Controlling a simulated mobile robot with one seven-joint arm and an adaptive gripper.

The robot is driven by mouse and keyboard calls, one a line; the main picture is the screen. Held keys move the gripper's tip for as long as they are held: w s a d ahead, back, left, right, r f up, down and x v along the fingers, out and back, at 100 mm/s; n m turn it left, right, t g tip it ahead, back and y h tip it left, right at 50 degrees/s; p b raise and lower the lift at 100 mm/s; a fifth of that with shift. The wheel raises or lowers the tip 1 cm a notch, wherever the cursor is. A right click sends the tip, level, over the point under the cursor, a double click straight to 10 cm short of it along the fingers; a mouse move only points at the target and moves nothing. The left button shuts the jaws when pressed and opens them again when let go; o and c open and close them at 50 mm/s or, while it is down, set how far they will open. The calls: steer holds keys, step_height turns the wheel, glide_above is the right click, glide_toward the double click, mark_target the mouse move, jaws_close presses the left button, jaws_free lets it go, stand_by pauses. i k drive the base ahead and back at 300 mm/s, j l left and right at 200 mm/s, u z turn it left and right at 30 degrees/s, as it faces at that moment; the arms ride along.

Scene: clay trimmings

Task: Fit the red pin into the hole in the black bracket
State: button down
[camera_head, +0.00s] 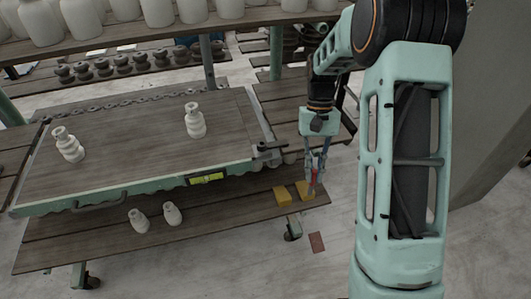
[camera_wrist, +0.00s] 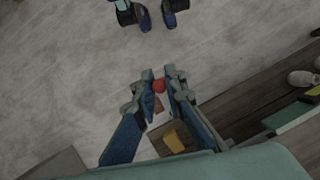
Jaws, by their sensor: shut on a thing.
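The red pin (camera_wrist: 159,86) is held between the fingertips of my gripper (camera_wrist: 161,84) in the wrist view. In the head view, my gripper (camera_head: 316,172) points down past the right end of the cart, and the small red pin (camera_head: 313,188) shows at its fingertips. A black bracket (camera_head: 269,147) sticks out from the right corner of the cart's top, left of my gripper and apart from the pin. Its hole is too small to make out. I cannot make out the bracket in the wrist view.
The cart top (camera_head: 140,135) carries two white vases. Its lower shelf (camera_head: 90,240) holds two more, and yellow blocks (camera_head: 281,196) at its right end, near my fingertips. A yellow-green level (camera_head: 207,179) sits on the cart's front edge. A reddish tile (camera_head: 317,242) lies on open floor.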

mark_target(31, 31)
steer(key=i+l, duration=0.15)
steer(key=l, duration=0.25)
steer(key=i+l, duration=0.15)
steer(key=l, duration=0.3)
steer(key=i+l, duration=0.1)
steer(key=l, duration=0.3)
steer(key=i+l+u, duration=0.15)
steer(key=l+u, duration=0.15)
steer(key=l, duration=0.25)
steer(key=i+j+u, duration=0.1)
steer(key=u, duration=0.85)
steer(key=i, duration=0.35)
